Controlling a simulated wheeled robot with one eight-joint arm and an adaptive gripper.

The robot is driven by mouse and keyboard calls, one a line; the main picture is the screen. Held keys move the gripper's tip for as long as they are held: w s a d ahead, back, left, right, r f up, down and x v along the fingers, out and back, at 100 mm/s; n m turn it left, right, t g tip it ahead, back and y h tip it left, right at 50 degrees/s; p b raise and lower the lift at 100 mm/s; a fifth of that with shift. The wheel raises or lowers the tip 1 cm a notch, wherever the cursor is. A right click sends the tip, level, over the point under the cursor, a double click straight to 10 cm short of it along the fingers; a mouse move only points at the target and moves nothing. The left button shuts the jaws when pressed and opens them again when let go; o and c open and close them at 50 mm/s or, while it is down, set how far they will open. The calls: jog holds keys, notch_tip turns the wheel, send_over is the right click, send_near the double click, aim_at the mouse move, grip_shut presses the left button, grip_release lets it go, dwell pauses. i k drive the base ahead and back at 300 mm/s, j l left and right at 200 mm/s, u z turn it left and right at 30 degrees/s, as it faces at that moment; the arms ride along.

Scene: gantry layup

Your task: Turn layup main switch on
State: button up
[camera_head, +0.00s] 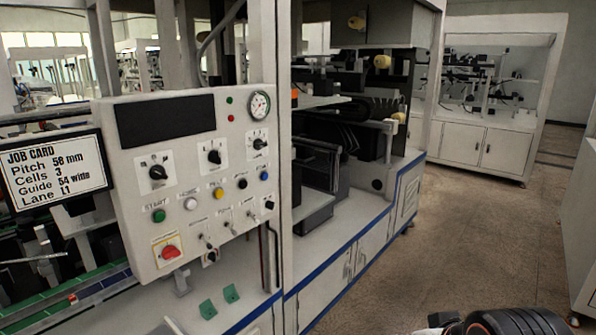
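A light grey control panel (235,175) stands at the left, facing me at an angle. My gripper is not in view; only a dark rounded part, likely of my arm, shows at the bottom right edge, well apart from the panel.
Black selector knobs (157,172), a gauge (259,105) and small toggle switches share the panel. A job card (55,171) hangs at its left. A white machine base (345,262) with a blue edge extends behind. Open floor (460,230) lies at the right.

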aim_at(170, 252)
jog(key=u, duration=1.3)
jog(key=i+j+z, duration=0.1)
jog(key=j+z, duration=0.15)
jog(key=z, duration=0.15)
jog(key=j+z, duration=0.25)
jog(key=z, duration=0.15)
